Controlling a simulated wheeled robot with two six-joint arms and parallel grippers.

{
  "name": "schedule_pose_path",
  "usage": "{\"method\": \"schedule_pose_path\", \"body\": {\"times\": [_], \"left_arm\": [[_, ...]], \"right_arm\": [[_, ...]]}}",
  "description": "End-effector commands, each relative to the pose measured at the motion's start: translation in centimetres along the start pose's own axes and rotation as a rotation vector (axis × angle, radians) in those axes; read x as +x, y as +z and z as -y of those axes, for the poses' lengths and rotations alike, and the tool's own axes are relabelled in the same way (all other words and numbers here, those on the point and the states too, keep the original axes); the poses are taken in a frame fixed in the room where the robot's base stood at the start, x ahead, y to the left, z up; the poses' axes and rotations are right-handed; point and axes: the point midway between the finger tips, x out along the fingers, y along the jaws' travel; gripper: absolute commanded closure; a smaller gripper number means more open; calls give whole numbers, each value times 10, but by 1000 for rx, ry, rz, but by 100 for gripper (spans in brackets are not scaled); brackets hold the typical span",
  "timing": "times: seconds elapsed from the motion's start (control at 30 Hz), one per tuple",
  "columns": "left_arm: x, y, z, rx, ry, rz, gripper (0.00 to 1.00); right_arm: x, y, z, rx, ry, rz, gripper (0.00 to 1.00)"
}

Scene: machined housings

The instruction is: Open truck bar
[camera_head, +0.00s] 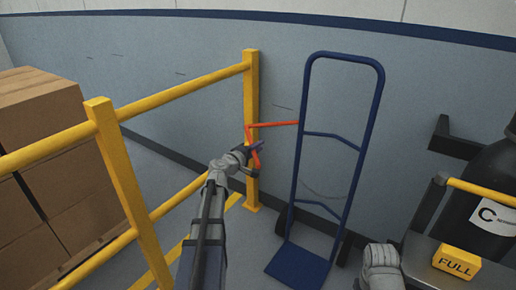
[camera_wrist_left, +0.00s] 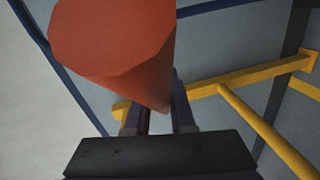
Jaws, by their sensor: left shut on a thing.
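The orange-red truck bar (camera_head: 275,125) spans from the yellow post (camera_head: 251,110) to the frame of the blue hand truck (camera_head: 368,130). A bent red part hangs down at its post end. My left gripper (camera_head: 256,148) is at this part, beside the post, and is shut on it. In the left wrist view, a thick red part of the bar (camera_wrist_left: 115,45) looms close in front of the fingers (camera_wrist_left: 163,112) and hides part of them. The exact contact is hard to see. My right gripper does not show.
Yellow railings (camera_head: 130,185) stand at the left, with stacked brown boxes (camera_head: 45,120) behind. A blue-grey wall (camera_head: 200,60) is behind the truck. At the right are a dark cylinder (camera_head: 490,175) and a yellow "FULL" block (camera_head: 457,262).

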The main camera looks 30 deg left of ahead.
Motion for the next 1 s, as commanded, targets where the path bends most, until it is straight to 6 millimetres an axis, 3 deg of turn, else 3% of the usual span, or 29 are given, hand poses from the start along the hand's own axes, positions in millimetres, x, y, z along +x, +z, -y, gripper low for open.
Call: {"method": "schedule_pose_path", "body": {"times": [0.17,0.6,1.0], "left_arm": [[1,-3,1,1,0,7,100],[23,-72,7,35,34,256,100],[23,-76,8,42,41,299,100]], "right_arm": [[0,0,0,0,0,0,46],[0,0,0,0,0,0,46],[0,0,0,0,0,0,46]]}}
